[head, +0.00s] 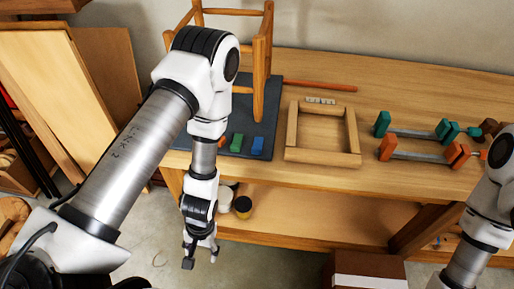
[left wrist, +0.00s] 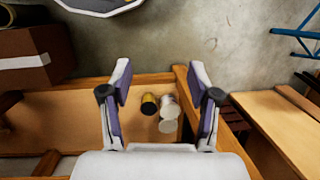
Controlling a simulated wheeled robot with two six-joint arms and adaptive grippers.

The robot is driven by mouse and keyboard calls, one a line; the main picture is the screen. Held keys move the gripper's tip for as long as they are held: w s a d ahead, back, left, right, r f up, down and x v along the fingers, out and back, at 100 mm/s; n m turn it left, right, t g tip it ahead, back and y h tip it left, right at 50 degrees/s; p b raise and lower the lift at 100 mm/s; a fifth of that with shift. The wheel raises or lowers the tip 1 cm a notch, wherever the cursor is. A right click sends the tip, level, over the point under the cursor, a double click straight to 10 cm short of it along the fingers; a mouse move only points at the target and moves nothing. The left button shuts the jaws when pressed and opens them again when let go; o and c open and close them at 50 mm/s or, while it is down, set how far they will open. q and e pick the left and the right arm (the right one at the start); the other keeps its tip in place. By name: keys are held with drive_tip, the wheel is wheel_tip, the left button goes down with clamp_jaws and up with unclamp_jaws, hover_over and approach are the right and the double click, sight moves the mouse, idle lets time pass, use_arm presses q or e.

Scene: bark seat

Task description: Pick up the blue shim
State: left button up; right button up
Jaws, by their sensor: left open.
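The blue shim (head: 257,146) lies on a dark grey mat (head: 268,100) on the workbench, at the right of a short row. A green shim (head: 237,143) is left of it, and an orange shim (head: 221,141) is partly beside my left arm. My left gripper (head: 201,256) hangs in front of the bench, below the top's front edge and apart from the shims. It is open and empty, its two fingers spread in the left wrist view (left wrist: 160,85). The blue shim does not show in that view. My right arm enters at the right; its gripper is out of frame.
A wooden stool frame (head: 262,60) stands on the mat behind the shims. A wooden frame (head: 290,135) lies right of the mat, with clamps (head: 415,150) farther right. Cans (head: 243,207) stand on the lower shelf (head: 290,222) near my left gripper. Boards lean at the left.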

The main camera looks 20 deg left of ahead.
use_arm(q)
drive_tip(key=w+d+r+t+b, duration=0.1)
drive_tip(key=w+r, duration=0.3)
drive_tip(key=w, duration=0.3)
drive_tip(key=w+d+r+t+b, duration=0.1)
drive_tip(key=w+r, duration=0.3)
drive_tip(key=w, duration=0.4)
drive_tip(key=w+d+r+t+b, duration=0.2)
drive_tip(key=w+r, duration=0.1)
drive_tip(key=w, duration=0.5)
drive_tip(key=shift+d+r+n+t+b, duration=0.1)
drive_tip(key=shift+r+n+t+b, duration=0.3)
drive_tip(key=t, duration=0.2)
approach(256, 150)
drive_tip(key=f, duration=0.2)
drive_tip(key=shift+y, duration=0.3)
drive_tip(key=x, duration=0.4)
drive_tip(key=shift+w+d+b, duration=0.15)
drive_tip(key=shift+w+b, duration=0.15)
drive_tip(key=shift+w, duration=0.05)
drive_tip(key=b+x, duration=0.3)
drive_tip(key=shift+s+d+f+b, duration=0.1)
drive_tip(key=shift+s+d+b, duration=0.1)
drive_tip(key=shift+b, duration=0.1)
drive_tip(key=shift+w+f, duration=0.1)
drive_tip(key=shift+w, duration=0.05)
drive_tip(key=shift+w+a, duration=0.1)
drive_tip(key=shift+a, duration=0.05)
drive_tip(key=c, duration=0.9)
